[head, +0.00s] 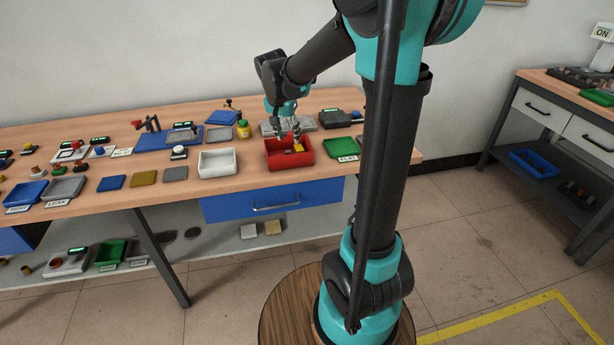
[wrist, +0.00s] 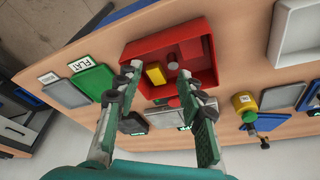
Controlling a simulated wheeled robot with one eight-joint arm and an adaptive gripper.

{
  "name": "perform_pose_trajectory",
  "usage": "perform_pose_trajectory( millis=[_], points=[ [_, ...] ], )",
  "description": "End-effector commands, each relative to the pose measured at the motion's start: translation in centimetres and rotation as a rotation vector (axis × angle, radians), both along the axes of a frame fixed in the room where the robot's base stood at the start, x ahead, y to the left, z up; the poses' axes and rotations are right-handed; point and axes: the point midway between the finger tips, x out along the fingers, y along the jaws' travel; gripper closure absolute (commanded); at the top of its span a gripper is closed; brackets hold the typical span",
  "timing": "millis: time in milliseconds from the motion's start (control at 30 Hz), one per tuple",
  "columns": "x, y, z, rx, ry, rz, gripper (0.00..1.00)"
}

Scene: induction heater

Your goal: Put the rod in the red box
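The red box (head: 289,155) stands on the wooden bench under my gripper (head: 289,135). The wrist view also shows the red box (wrist: 196,45) beyond my fingertips. My gripper (wrist: 159,77) is open, its two fingers well apart, with nothing seen held between them. A short grey-brown cylindrical piece (wrist: 173,63), which looks like the rod, is inside the red box, apart from the fingers. A yellow block (wrist: 155,73) lies beside it in the box. Whether the piece stands or lies is hard to tell.
A white box (head: 217,164) stands left of the red box, and a green tray (head: 342,147) stands right. A yellow jar (head: 243,130) and a dark device (head: 334,119) are behind. Several trays and blocks fill the bench's left side.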

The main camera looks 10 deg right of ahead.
Motion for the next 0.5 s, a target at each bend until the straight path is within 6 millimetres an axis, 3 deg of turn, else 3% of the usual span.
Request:
perform_pose_trajectory(
  millis=[100,300,500],
  points=[
    [-5.7,-2.2,-2.2,0.009,0.001,0.125,0.61],
    [-15.3,-4.4,-6.8,0.008,-0.023,0.367,0.61],
    [-21.9,-5.0,-10.4,-0.009,-0.055,0.535,0.61]
  ],
)
